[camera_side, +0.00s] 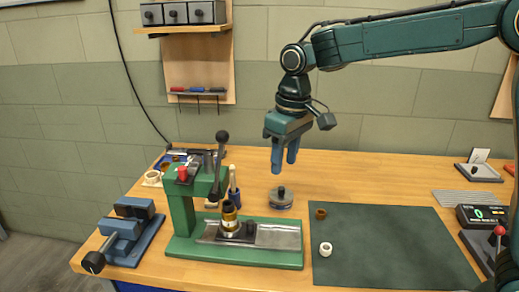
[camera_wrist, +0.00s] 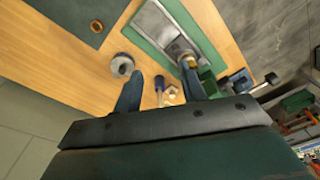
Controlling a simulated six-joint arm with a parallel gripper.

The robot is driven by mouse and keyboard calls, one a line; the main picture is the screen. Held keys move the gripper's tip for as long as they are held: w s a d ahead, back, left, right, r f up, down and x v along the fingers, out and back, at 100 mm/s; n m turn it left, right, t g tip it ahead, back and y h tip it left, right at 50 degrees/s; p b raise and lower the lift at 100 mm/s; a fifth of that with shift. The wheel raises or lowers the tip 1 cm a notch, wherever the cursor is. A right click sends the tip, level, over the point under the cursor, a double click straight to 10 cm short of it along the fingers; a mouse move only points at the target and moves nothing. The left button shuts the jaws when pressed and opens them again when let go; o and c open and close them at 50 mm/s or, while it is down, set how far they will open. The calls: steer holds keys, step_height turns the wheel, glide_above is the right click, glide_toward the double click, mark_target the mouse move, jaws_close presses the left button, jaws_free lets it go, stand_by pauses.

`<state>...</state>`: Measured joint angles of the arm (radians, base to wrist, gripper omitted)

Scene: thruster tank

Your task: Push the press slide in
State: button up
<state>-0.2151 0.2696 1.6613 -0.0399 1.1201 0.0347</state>
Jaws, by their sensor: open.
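The green press (camera_side: 182,215) stands on the bench left of centre, with a lever ending in a dark ball knob. Its metal slide (camera_side: 278,236) lies along the green base and extends to the right of the press column. A brass cylinder with a dark top (camera_side: 230,221) stands on the slide, with a dark knob (camera_side: 250,228) beside it. In the wrist view the slide (camera_wrist: 150,22) shows at the top centre. My gripper (camera_side: 284,168) hangs above the bench, behind and right of the press, with blue fingers apart and empty. Its fingers (camera_wrist: 163,92) also show in the wrist view.
A grey round weight (camera_side: 281,200) stands below my gripper. A dark mat (camera_side: 390,245) holds a brown ring (camera_side: 320,214) and a white ring (camera_side: 326,249). A blue vise (camera_side: 131,232) sits at the left edge. A counter (camera_side: 482,216) stands at the right.

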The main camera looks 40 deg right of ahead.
steer(key=s+d+r+m+t, duration=0.1)
steer(key=s+d+r, duration=0.2)
steer(key=s, duration=0.3)
steer(key=s+d+r+t, duration=0.1)
steer(key=s+d+r, duration=0.15)
steer(key=s, duration=0.25)
steer(key=s+d+f+m+t, duration=0.1)
steer(key=s+d+f, duration=0.1)
steer(key=s, duration=0.5)
steer(key=s+d+f+t, duration=0.1)
steer(key=s+d+t, duration=0.15)
steer(key=s, duration=0.55)
steer(key=m+t+y, duration=0.3)
steer(key=m+y, duration=0.6)
steer(key=m, duration=1.8)
glide_toward(250, 221)
steer(key=shift+f+v, duration=0.15)
steer(key=shift+v, duration=0.8)
steer(key=shift+f+v, duration=0.1)
steer(key=shift+v, duration=0.85)
steer(key=shift+s, duration=0.1)
steer(key=shift+x, duration=6.9)
